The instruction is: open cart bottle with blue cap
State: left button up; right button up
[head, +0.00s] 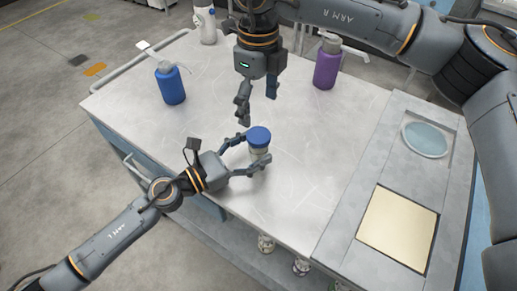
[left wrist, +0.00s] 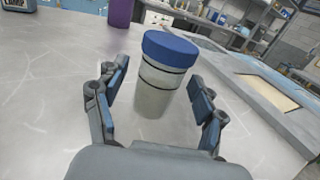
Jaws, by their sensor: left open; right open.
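The bottle with the blue cap (head: 259,139) stands upright on the light metal cart top (head: 310,190). In the left wrist view its blue cap (left wrist: 170,46) sits on a pale, translucent body (left wrist: 158,90) with dark rings. My left gripper (head: 247,151) is open, with its fingers on either side of the bottle; in the left wrist view gaps show between the fingers (left wrist: 157,95) and the body. My right gripper (head: 258,103) points down, open and empty, above and just behind the bottle. The lower bottle body is partly hidden by the left fingers in the head view.
A blue pump bottle (head: 171,84) stands at the back left, a purple one (head: 327,66) at the back right and a white bottle (head: 206,28) at the far edge. On the right is a raised panel with a round dish (head: 426,139) and a beige square (head: 398,229).

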pick_arm(q)
jog(key=shift+x, duration=1.15)
grip_shut()
